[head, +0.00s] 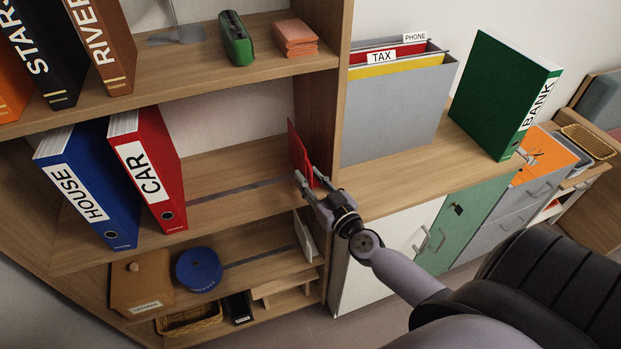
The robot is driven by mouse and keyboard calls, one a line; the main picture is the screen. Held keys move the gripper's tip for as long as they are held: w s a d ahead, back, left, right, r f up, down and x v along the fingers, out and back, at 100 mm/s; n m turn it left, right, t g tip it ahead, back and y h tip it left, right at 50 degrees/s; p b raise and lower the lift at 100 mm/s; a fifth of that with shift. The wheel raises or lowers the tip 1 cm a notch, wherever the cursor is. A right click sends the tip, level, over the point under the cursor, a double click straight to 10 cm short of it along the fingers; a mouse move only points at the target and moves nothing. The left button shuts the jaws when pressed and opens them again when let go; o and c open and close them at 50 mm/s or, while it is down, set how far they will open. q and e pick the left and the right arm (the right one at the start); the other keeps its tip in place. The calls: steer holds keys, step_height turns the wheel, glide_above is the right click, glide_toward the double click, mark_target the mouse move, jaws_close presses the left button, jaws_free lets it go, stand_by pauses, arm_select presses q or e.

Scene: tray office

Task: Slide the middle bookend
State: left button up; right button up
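The middle bookend is a thin red upright plate (299,152) at the right end of the middle shelf (235,172), close to the wooden side panel. A grey slot or rail runs along that shelf towards the red binder marked CAR (150,170). My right gripper (309,178) is at the front edge of the bookend, its fingers spread apart with some red showing between them. Whether the fingers touch the plate I cannot tell. My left gripper is not in view.
A blue binder marked HOUSE (88,185) stands left of the red binder. The shelf between red binder and bookend is clear.

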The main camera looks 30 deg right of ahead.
steer(key=shift+c, duration=0.2)
jaws_close()
stand_by(0.6)
